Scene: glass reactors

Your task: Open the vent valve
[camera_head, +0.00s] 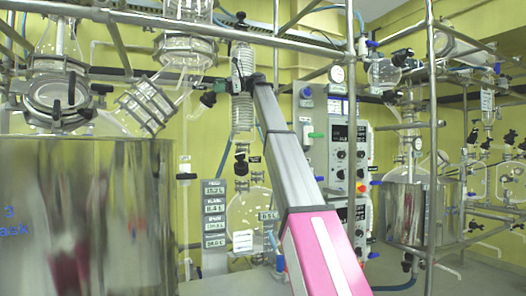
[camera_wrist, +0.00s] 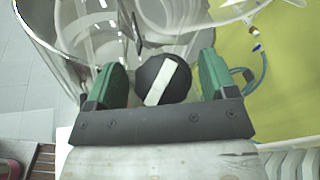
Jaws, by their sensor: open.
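A round black knob with a white bar across it (camera_wrist: 163,78) shows in the wrist view; it appears to be the vent valve, though no label is readable. My gripper (camera_wrist: 159,66) is open, with one green finger on each side of the knob. In the head view my gripper (camera_head: 240,84) is small at the far end of my arm, beside the glassware, and the knob cannot be made out clearly.
Clear glassware (camera_wrist: 95,35) surrounds the knob. A blue hose (camera_wrist: 262,70) hangs at the right. In the head view, a large steel vessel (camera_head: 90,215) fills the left, metal rails (camera_head: 250,38) cross above, and a control panel (camera_head: 340,150) stands behind my arm.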

